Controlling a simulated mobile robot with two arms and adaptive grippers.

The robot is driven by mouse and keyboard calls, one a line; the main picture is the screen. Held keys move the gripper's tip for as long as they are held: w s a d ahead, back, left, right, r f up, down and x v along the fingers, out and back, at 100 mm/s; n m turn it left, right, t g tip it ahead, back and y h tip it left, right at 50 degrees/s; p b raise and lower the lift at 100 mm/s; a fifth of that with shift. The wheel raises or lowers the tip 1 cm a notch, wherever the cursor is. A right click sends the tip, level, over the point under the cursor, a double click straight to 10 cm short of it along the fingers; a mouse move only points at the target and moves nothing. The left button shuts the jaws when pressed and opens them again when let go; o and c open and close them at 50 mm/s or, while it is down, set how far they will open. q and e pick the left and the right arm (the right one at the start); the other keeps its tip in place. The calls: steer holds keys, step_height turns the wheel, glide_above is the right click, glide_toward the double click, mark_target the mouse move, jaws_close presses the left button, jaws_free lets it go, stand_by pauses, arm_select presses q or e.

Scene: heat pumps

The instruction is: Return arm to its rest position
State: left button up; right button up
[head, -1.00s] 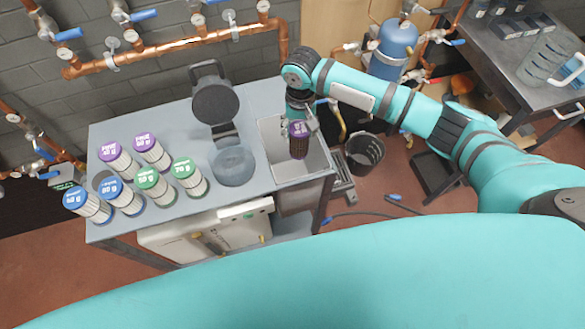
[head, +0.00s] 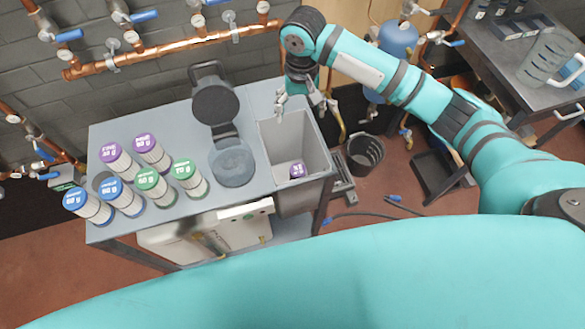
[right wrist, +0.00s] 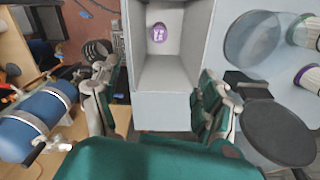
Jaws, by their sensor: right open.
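My right gripper (head: 306,106) is open and empty, above the back edge of the grey bin (head: 262,150) set in the right end of the table. In the right wrist view its two fingers (right wrist: 160,95) stand wide apart with the bin between and beyond them. A purple-capped canister (head: 297,170) lies down inside the bin, with mainly its cap showing; the cap also shows in the right wrist view (right wrist: 158,33). My left gripper is not in view.
Several canisters with purple, blue and green caps (head: 154,185) stand on the left of the grey table (head: 255,95). A dark round-lidded device (head: 214,104) stands beside the bin. Copper pipes (head: 170,50) run along the wall behind. A black bucket (head: 364,154) stands right of the table.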

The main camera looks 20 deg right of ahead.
steer(key=shift+r, duration=1.7)
